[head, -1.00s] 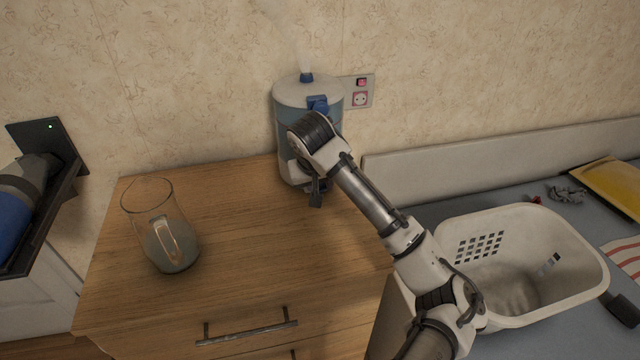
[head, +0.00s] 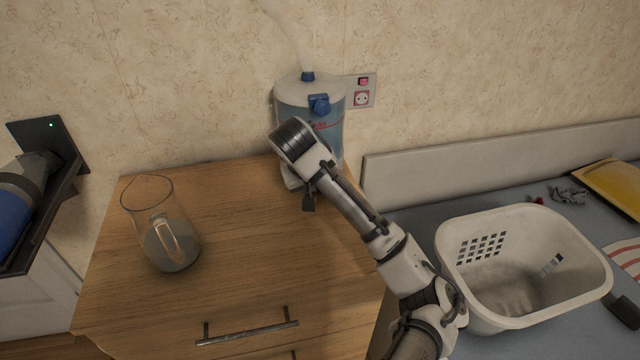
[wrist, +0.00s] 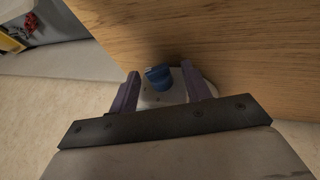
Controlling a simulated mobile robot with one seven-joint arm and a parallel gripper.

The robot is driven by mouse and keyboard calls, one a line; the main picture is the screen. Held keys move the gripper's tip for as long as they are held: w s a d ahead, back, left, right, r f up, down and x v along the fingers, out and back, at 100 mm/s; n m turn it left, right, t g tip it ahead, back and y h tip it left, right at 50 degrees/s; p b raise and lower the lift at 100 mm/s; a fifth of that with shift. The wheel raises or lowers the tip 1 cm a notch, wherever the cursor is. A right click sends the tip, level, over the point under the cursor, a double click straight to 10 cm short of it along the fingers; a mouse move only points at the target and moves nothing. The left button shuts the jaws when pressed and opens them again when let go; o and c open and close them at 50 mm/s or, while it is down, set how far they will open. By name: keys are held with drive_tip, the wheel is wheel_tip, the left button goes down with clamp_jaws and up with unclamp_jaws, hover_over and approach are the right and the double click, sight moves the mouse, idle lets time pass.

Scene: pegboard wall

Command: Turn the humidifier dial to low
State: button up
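The humidifier (head: 290,106) stands upright on the wooden cabinet against the wall. It has a blue-tinted tank, a blue knob-like part (head: 319,104) high on its front and a blue nozzle (head: 307,76) giving off mist. My arm hides its lower front in the head view. In the wrist view, a blue dial-like knob (wrist: 158,77) with a small pale mark sits on a white surface (wrist: 172,98). My gripper (wrist: 160,82) is open, one finger on each side of this knob, with gaps showing. The dial's setting cannot be read.
A glass pitcher (head: 163,235) stands on the cabinet top (head: 235,235) at the left. A white basket (head: 470,285) is on the grey counter at the right, close to my arm. A wall socket (head: 362,98) is right behind the humidifier. The cabinet's middle is clear.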

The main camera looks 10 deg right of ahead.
drive_tip(key=shift+r, duration=0.1)
drive_tip(key=p+v, duration=0.2)
drive_tip(key=v, duration=1.1)
drive_tip(key=shift+s+r+p, duration=0.2)
drive_tip(key=shift+r+p, duration=0.05)
drive_tip(key=shift+p, duration=0.05)
drive_tip(key=shift+s+a, duration=0.1)
drive_tip(key=shift+a, duration=0.05)
